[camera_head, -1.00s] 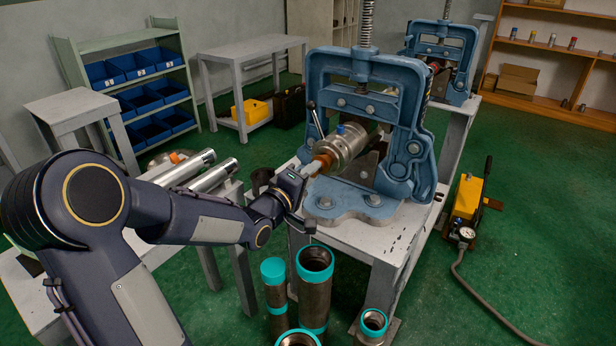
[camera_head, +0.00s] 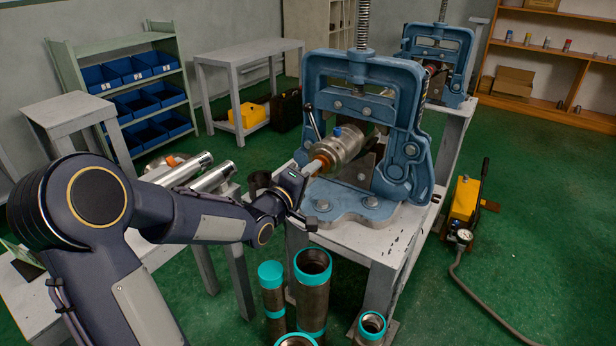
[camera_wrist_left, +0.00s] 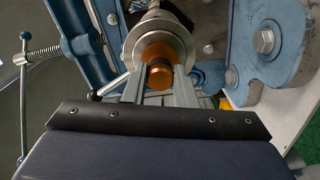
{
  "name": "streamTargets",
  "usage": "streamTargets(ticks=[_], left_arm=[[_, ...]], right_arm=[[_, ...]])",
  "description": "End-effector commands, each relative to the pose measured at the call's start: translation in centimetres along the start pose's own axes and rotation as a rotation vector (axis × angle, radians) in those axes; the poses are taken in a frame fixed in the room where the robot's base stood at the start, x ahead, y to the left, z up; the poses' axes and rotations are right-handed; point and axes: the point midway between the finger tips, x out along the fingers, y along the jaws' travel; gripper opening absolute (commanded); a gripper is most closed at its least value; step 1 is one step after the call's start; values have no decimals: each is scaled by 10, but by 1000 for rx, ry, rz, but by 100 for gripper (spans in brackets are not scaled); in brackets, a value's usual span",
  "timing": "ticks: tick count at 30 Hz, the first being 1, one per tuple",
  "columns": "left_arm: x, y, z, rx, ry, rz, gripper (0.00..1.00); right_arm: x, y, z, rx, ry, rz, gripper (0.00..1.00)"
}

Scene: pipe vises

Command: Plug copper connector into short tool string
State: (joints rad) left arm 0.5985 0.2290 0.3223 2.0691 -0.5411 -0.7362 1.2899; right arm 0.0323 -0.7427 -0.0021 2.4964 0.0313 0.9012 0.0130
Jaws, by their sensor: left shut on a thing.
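The steel tool string (camera_head: 345,143), with a blue fitting on top, lies clamped in the near blue pipe vise (camera_head: 400,118). The orange copper connector (camera_head: 322,160) is at its near end, in line with it. My left gripper (camera_head: 312,168) is shut on the connector, reaching in from the left. In the left wrist view, the connector (camera_wrist_left: 160,75) sits between the two grey fingers (camera_wrist_left: 160,85), against the round end face of the tool string (camera_wrist_left: 157,35). How deep it sits is hidden. My right gripper is not in view.
The vise stands on a grey table (camera_head: 365,235). Pipes with teal ends (camera_head: 313,290) stand on the floor in front. Shiny steel cylinders (camera_head: 205,178) lie on a bench at left. A second blue vise (camera_head: 440,55) is behind. A yellow pump (camera_head: 466,200) is at right.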

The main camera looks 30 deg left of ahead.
Motion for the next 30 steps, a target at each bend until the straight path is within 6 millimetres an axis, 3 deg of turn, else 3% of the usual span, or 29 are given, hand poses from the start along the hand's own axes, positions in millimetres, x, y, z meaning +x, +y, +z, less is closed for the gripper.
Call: streamTargets(ticks=[5, 6, 11, 20, 30], left_arm=[[6, 1, 0, 1, 0, 4, 3], [5, 2, 0, 2, 0, 4, 30], [5, 1, 0, 1, 0, 3, 50], [2, 0, 0, 1, 0, 0, 50], [-49, 1, 0, 3, 2, 0, 50]], right_arm=[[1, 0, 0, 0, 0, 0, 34], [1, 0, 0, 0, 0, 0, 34], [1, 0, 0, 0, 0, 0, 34], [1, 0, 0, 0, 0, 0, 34], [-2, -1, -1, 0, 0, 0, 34]])
